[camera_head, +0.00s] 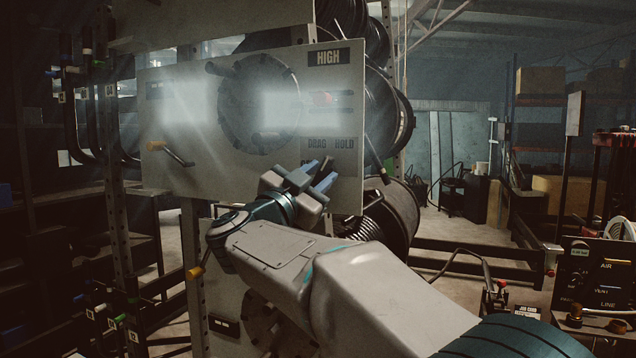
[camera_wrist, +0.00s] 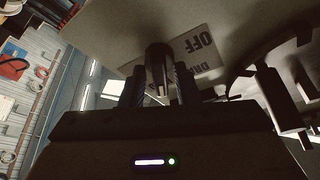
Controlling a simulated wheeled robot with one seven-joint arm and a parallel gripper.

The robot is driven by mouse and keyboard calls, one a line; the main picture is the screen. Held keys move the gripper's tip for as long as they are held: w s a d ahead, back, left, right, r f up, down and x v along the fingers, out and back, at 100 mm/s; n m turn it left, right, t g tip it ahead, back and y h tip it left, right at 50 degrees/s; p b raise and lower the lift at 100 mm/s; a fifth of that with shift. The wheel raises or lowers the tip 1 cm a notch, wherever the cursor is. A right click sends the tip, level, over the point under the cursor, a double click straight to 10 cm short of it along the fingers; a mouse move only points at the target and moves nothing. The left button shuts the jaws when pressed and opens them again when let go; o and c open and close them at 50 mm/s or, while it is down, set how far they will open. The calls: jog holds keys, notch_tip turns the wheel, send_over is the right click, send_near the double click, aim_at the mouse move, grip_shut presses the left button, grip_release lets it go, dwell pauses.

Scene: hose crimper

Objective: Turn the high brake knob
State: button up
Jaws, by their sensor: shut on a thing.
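A pale upright panel (camera_head: 185,95) carries a HIGH label (camera_head: 328,57) at its top right. DRAG and HOLD lettering sits lower down, and the label under it is partly covered by my gripper. My gripper (camera_head: 318,174) is at the panel's lower right. In the wrist view a dark, rounded knob (camera_wrist: 158,58) stands between the two fingers, which are shut on it. The head view hides the knob behind my gripper.
A large round drum plate (camera_head: 258,135) sits mid-panel. A yellow-ended crank handle (camera_head: 178,153) sticks out at the panel's left. Black hose reels (camera_head: 388,115) stand right behind the panel. A control box with AIR and VENT labels (camera_head: 598,273) is at the far right.

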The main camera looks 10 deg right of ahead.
jog(key=shift+m, duration=0.3)
jog(key=o, duration=0.6)
jog(key=b+v, duration=0.3)
jog(key=v, duration=1.1)
jog(key=shift+w+a, duration=0.1)
jog(key=shift+w, duration=0.05)
